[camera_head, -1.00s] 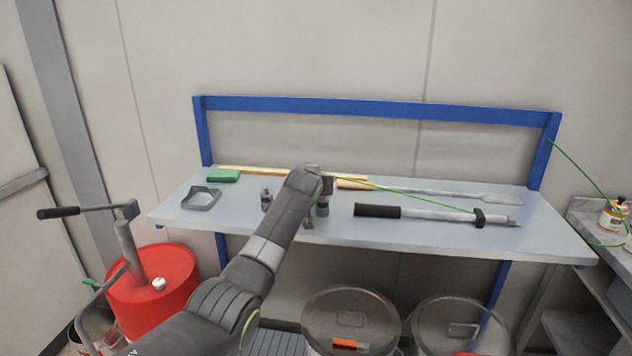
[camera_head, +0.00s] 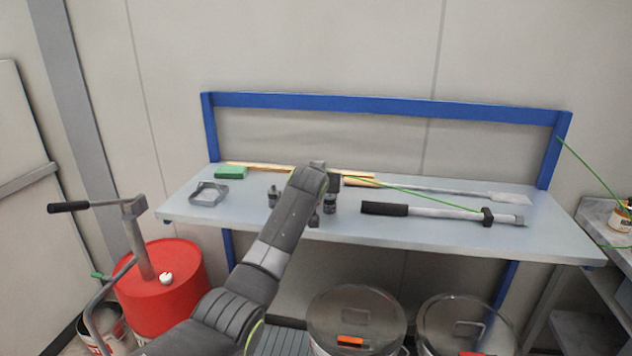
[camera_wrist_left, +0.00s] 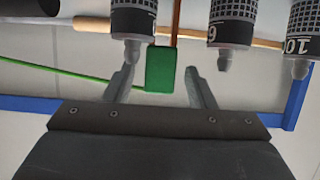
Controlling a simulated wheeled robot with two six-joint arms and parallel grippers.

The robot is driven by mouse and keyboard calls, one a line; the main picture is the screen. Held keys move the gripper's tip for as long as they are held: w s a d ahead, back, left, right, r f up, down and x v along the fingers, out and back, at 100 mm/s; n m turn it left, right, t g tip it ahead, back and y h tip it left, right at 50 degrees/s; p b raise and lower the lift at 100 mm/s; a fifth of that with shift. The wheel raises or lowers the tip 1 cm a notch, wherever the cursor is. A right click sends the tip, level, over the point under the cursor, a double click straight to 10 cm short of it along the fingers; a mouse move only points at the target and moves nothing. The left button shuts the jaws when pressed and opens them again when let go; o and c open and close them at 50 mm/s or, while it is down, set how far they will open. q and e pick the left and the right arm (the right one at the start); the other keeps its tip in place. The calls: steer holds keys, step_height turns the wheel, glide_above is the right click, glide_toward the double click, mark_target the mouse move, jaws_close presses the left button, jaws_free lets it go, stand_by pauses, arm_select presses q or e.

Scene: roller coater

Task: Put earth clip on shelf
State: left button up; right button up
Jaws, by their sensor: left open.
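The earth clip (camera_wrist_left: 160,70) shows in the left wrist view as a green block with a copper-brown strip running up from it. The green cable (camera_wrist_left: 80,83) reaches it from the left. My left gripper (camera_wrist_left: 159,74) is open, with one finger on each side of the clip. I see gaps between the fingers and the clip. In the head view my left arm reaches over the shelf (camera_head: 550,235), a grey bench top with a blue frame. There the arm hides the fingers and the clip, and the cable (camera_head: 420,200) runs right from the wrist. My right gripper is not in view.
Grey nozzle-ended cylinders (camera_wrist_left: 232,25) stand close above the fingers in the wrist view. On the shelf lie a black-handled bar (camera_head: 430,212), a green block (camera_head: 230,172) and a metal frame (camera_head: 208,194). A red drum (camera_head: 175,300) and lidded cans (camera_head: 355,315) stand below.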

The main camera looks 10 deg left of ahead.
arm_select(q)
steer(key=v, duration=1)
steer(key=shift+b, duration=0.4)
steer(key=shift+w, duration=0.1)
